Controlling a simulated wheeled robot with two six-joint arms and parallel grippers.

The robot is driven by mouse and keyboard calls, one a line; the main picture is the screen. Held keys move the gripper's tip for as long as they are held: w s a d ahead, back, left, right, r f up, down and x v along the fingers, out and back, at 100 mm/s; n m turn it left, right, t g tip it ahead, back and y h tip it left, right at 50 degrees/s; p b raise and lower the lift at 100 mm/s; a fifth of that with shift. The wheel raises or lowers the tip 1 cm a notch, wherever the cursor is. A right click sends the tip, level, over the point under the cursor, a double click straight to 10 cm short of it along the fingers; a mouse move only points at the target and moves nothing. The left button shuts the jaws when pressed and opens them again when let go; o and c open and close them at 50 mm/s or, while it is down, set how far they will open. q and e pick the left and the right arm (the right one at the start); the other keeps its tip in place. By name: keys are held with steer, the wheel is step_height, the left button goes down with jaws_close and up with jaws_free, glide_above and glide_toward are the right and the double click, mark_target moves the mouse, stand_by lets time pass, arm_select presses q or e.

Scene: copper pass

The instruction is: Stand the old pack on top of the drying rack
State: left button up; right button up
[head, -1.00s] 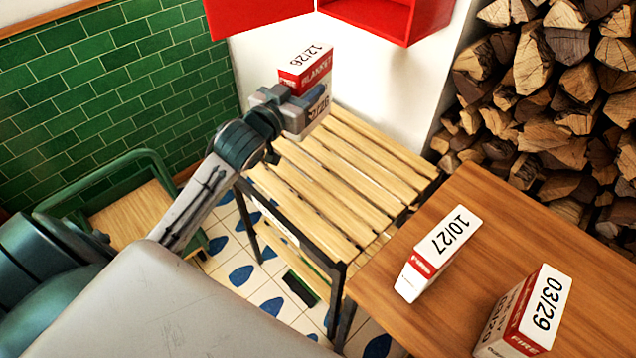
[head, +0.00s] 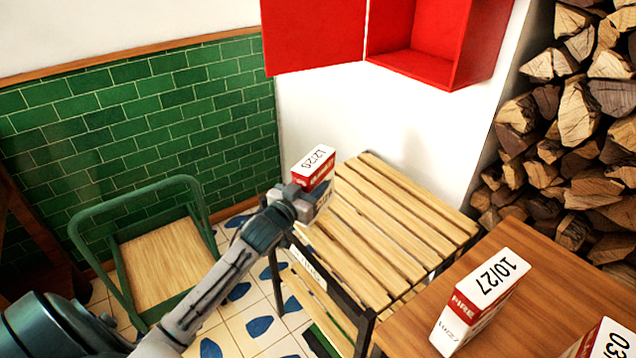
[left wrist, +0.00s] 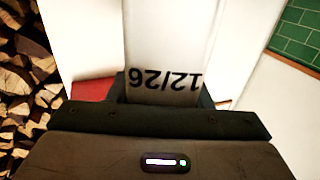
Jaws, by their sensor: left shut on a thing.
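The old pack, a white and red box marked 12/26 (head: 315,163), is upright in my left gripper (head: 302,200) at the far left end of the drying rack (head: 400,235). The rack has a top of pale wooden slats on a dark frame. In the left wrist view the pack's white face (left wrist: 165,50) shows between the fingers, its date upside down. My left gripper is shut on it. My right gripper is not in view.
An open red cabinet (head: 415,50) hangs on the wall above the rack. A brown table (head: 410,330) at right holds a 10/27 pack (head: 485,290) and another pack (head: 605,340). The rack's slats are otherwise bare.

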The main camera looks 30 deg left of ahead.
arm_select(q)
steer(key=w+a+f, duration=0.4)
steer(key=w, duration=0.3)
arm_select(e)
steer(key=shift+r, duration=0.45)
arm_select(q)
steer(key=shift+f, duration=0.1)
steer(key=o, duration=1.4)
steer(key=shift+f, duration=0.1)
steer(key=shift+s, duration=0.1)
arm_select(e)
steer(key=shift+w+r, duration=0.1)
